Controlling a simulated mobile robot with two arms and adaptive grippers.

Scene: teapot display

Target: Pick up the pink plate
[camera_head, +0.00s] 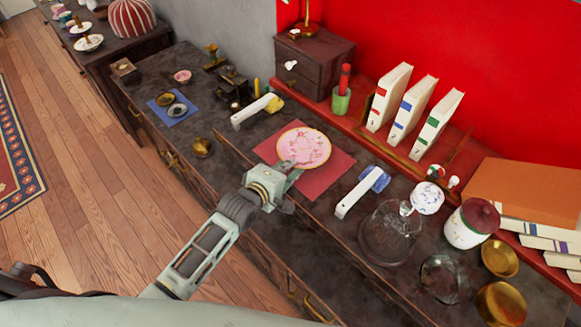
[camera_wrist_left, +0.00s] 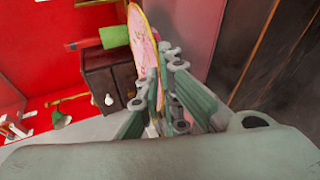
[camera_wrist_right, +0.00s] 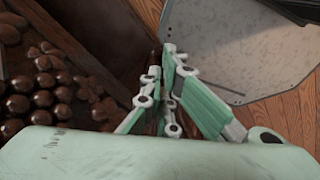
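The pink plate (camera_head: 303,147), with a patterned face and gold rim, is over the red mat (camera_head: 322,182) on the dark cabinet top in the head view. My left gripper (camera_head: 288,168) is at its near rim. In the left wrist view the plate (camera_wrist_left: 148,45) appears edge-on, with its rim between the fingers of my left gripper (camera_wrist_left: 160,85), which look shut on it. Whether the plate touches the mat is hard to tell. My right gripper (camera_wrist_right: 162,72) shows only in the right wrist view, with its fingers together and nothing between them.
A white-handled brush (camera_head: 252,112) lies left of the plate, and another (camera_head: 357,194) lies to the right. A green cup (camera_head: 341,99) and white books (camera_head: 412,103) stand behind. A glass cover (camera_head: 389,236) and brass bowls (camera_head: 500,258) crowd the right side.

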